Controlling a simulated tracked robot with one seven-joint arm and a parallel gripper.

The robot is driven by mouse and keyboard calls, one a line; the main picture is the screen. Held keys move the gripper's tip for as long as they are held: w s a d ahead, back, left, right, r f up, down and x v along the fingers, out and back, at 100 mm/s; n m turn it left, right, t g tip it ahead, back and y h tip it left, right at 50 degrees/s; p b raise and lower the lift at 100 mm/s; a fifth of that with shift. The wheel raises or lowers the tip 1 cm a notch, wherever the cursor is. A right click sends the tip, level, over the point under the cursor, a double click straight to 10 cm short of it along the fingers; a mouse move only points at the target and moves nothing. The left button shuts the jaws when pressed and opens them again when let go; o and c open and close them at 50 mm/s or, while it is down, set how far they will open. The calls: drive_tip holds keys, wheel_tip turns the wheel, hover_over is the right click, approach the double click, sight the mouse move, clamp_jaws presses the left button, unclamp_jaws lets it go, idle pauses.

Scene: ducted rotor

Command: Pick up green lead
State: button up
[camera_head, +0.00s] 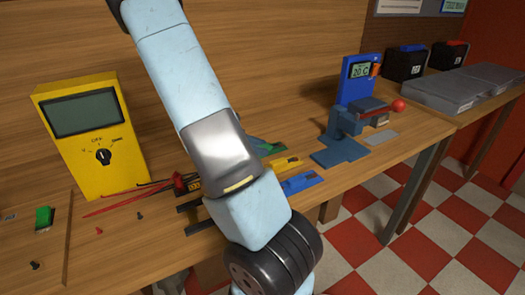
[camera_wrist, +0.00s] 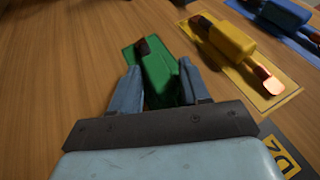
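The green lead (camera_wrist: 165,72) is a green block with a dark end, lying at the top middle of the wrist view. Green around it looks like a flat patch under the lead; where one ends and the other starts is hard to see. My gripper (camera_wrist: 159,78) has its two blue-grey fingers on either side of the green block, pointing along it. The fingers are apart with green filling the gap; I cannot tell whether they press on it. In the head view, a bit of green (camera_head: 268,148) shows beside my wrist, which hides the rest.
A yellow lead (camera_wrist: 232,36) lies on a yellow patch to the right, with a blue lead (camera_wrist: 285,12) beyond. A yellow multimeter (camera_head: 93,140) stands at the left, with red and black probes before it. A blue stand (camera_head: 347,122) with a display is at the right.

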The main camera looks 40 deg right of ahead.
drive_tip(key=c, duration=0.8)
drive_tip(key=shift+o, duration=0.2)
drive_tip(key=shift+r, duration=0.15)
drive_tip(key=shift+r, duration=0.25)
wheel_tip(320, 180, up, 2)
drive_tip(key=shift+r, duration=0.1)
drive_tip(key=s+a+r, duration=0.9)
drive_tip(key=s+r, duration=0.1)
drive_tip(key=shift+s+a, duration=0.2)
drive_tip(key=shift+a, duration=0.05)
